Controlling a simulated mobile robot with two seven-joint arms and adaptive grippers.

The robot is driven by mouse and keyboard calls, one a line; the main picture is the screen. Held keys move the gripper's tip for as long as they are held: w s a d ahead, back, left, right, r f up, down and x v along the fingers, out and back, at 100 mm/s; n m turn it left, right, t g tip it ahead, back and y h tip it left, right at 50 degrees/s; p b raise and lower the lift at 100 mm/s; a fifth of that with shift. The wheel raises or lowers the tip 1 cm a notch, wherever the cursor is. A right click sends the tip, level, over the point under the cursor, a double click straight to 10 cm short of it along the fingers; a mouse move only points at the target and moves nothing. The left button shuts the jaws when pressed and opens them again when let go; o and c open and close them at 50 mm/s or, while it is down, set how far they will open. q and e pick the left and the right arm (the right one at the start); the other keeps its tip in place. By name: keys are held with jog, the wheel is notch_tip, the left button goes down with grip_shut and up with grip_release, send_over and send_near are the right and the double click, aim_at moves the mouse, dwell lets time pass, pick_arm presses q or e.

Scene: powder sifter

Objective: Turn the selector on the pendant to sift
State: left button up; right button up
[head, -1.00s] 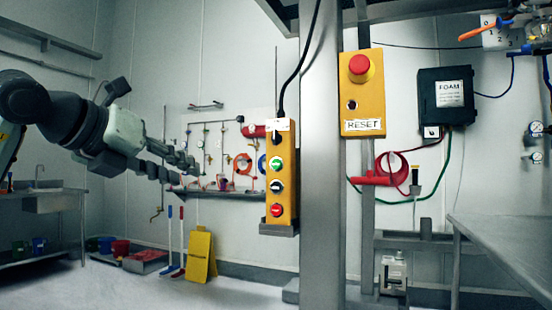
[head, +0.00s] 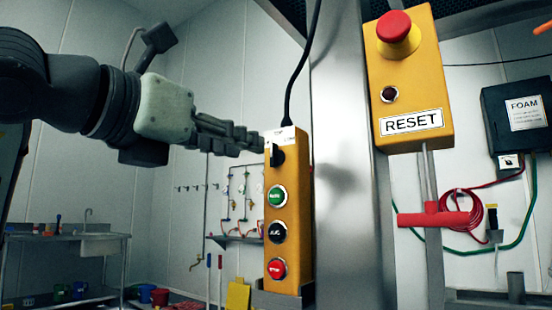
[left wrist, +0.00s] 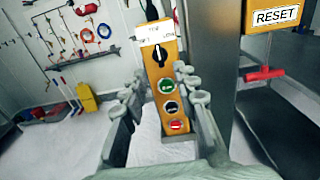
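The yellow pendant (head: 291,215) hangs beside a steel post. Its black selector (head: 276,155) is at the top, above a green, a black and a red button. In the left wrist view the selector (left wrist: 160,53) lies above and beyond the fingertips. Contact cannot be told. My right gripper is not in view.
The steel post (head: 347,170) stands right behind the pendant. A yellow RESET box (head: 408,75) with a red mushroom button is to its right. A black cable (head: 302,65) rises from the pendant. A sink bench (head: 65,262) is far off at left.

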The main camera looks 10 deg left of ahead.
aim_at(272, 156)
pick_arm(q)
jog(key=x, duration=0.7)
jog(key=shift+p, duration=0.3)
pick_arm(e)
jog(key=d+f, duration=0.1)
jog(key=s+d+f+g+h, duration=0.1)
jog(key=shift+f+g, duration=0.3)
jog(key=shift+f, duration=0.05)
pick_arm(q)
jog(key=shift+s, duration=0.1)
jog(key=shift+c, duration=0.6)
jog(key=shift+a, duration=0.1)
grip_shut()
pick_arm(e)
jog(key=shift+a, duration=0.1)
